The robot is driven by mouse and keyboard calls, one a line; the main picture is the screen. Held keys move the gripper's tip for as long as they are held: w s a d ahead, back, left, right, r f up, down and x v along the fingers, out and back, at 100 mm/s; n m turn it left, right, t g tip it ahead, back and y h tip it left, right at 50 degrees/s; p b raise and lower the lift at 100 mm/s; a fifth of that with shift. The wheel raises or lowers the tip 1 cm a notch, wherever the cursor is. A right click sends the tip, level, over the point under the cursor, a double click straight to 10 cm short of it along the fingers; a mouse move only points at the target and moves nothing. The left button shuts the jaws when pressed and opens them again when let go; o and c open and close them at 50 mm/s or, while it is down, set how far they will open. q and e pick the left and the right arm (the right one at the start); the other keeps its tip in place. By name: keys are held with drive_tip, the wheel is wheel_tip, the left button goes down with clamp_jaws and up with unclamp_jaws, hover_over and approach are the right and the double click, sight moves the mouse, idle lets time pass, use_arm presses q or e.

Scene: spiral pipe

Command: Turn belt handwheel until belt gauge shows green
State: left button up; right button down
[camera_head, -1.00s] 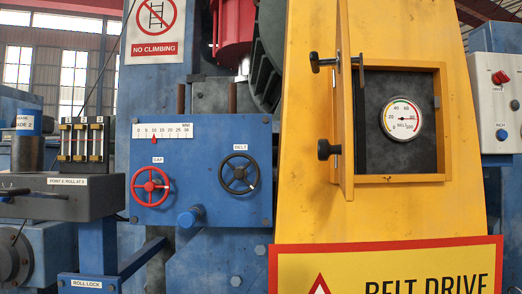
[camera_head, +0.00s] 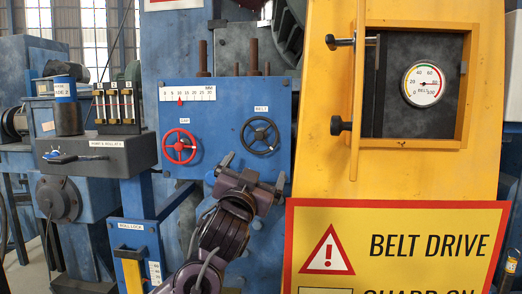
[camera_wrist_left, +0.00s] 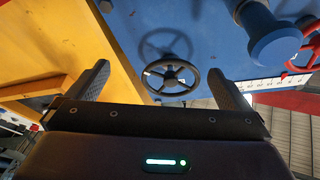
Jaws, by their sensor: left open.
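The black belt handwheel (camera_head: 260,136) is on the blue panel, under a BELT label. The round belt gauge (camera_head: 424,85) sits in the open yellow guard box; its thin needle points right, toward the high end, and its exact colour zone is too small to tell. My left gripper (camera_head: 254,172) is open and empty, just below the handwheel in the head view. In the left wrist view the handwheel (camera_wrist_left: 171,76) shows between the spread fingers, beyond them, with no contact visible. My right gripper is not in view.
A red GAP handwheel (camera_head: 179,146) is left of the black one, under a scale (camera_head: 187,93). A blue knob (camera_wrist_left: 273,46) sticks out of the panel in the wrist view. The yellow door (camera_head: 357,100) stands open. A BELT DRIVE sign (camera_head: 430,245) is at lower right.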

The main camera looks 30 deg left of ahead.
sight(258, 140)
use_arm(q)
drive_tip(key=shift+t+y, duration=0.3)
drive_tip(key=w+r+p, duration=0.1)
drive_tip(key=r, duration=0.1)
drive_tip(key=w+a+r+p, duration=0.1)
drive_tip(key=w+r+p, duration=0.1)
drive_tip(key=w+a+r+p, duration=0.1)
drive_tip(key=w+r+p, duration=0.1)
drive_tip(key=shift+a+r, duration=0.15)
drive_tip(key=shift+w+a, duration=0.15)
drive_tip(key=shift+w, duration=0.2)
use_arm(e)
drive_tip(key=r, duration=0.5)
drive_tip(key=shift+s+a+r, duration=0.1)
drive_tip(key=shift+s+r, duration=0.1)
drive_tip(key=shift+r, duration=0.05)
use_arm(q)
drive_tip(key=shift+c, duration=0.3)
